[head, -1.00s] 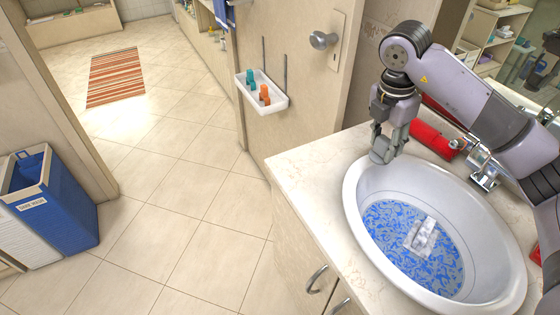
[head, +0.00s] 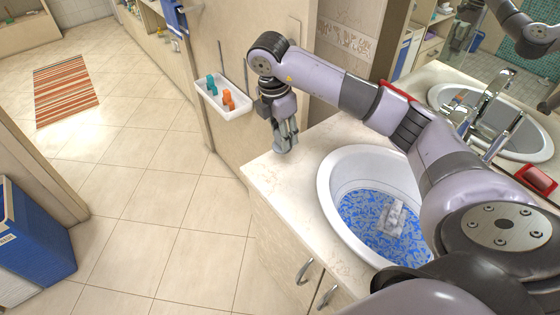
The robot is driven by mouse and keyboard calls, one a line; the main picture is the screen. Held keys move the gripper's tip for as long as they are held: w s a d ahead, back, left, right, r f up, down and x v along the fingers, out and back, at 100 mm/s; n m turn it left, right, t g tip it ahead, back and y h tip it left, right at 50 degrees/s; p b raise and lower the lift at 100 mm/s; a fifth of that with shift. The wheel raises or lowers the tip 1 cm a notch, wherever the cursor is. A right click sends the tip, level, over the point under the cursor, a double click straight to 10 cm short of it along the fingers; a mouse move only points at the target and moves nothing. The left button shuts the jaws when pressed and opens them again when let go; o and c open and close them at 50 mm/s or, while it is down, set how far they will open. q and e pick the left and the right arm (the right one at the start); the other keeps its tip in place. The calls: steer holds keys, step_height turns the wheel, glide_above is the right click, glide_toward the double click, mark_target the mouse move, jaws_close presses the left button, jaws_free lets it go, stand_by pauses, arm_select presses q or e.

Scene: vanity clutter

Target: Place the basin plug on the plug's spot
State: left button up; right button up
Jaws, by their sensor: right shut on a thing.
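My right gripper (head: 286,140) is over the left back part of the pale counter (head: 268,172), close to its edge. It is shut on a small grey thing, taken as the basin plug, which the fingers mostly hide. The gripper points down and is left of the white basin (head: 328,200). I cannot tell whether the held thing touches the counter. No marked plug's spot can be made out. My left gripper is not in view.
A pale grey block (head: 392,217) lies on the basin's blue patterned bottom. A white wall tray (head: 232,112) holds teal and orange items. A red box (head: 537,178) is at right. The counter's front left is clear.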

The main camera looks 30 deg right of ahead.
step_height(320, 180, down, 10)
steer(key=p, duration=0.2)
steer(key=shift+r+p, duration=0.1)
steer(key=shift+p, duration=0.2)
steer(key=shift+f, duration=0.25)
steer(key=shift+f, duration=0.2)
steer(key=o, duration=1.2)
steer(key=shift+r, duration=0.1)
